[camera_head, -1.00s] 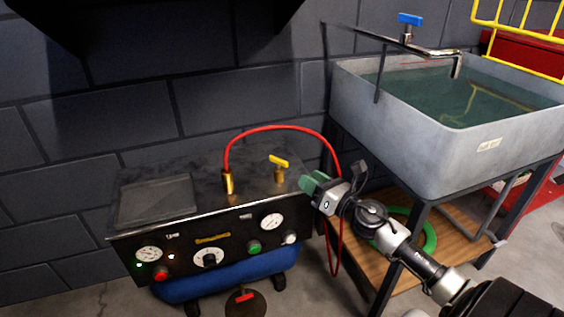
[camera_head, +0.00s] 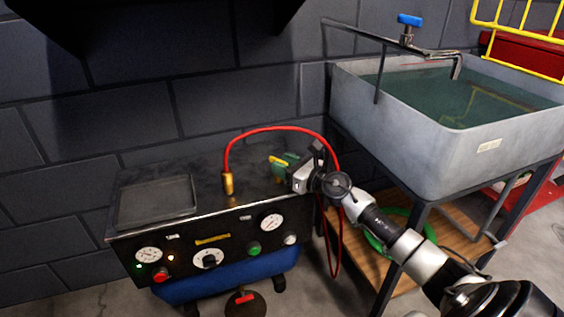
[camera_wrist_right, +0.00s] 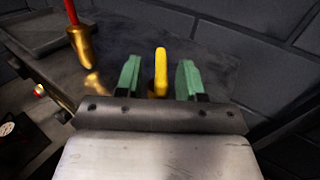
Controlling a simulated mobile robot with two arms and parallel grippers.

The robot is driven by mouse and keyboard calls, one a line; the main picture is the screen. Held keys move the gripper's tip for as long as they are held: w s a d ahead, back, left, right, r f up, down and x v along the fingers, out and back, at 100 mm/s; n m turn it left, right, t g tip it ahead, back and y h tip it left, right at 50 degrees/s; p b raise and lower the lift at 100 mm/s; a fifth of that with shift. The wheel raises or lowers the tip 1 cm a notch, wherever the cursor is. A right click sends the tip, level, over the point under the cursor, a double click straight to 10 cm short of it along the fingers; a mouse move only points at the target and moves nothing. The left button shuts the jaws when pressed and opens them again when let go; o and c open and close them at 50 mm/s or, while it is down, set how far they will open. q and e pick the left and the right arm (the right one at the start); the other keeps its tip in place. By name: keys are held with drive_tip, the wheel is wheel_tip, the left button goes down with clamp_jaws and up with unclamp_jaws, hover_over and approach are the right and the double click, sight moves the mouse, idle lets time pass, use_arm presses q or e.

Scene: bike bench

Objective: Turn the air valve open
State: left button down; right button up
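The air valve has a yellow lever handle (camera_head: 279,163) on a brass stem, on top of the black compressor panel box. In the right wrist view the yellow handle (camera_wrist_right: 160,62) points nearly end-on toward the camera. It stands between the two green fingers of my right gripper (camera_wrist_right: 159,77), with a gap on each side. In the head view my right gripper (camera_head: 287,164) is at the valve and hides its stem. My left gripper does not show.
A red hose (camera_head: 280,128) arches from a brass fitting (camera_head: 228,183) on the box, behind my right gripper. A grey sink (camera_head: 460,150) with water stands to the right. A shallow tray (camera_head: 157,220) lies on the box's left. The box's front has gauges and knobs.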

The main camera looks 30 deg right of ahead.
drive_tip(key=shift+w+a, duration=0.25)
drive_tip(key=shift+w, duration=0.45)
drive_tip(key=shift+c, duration=0.3)
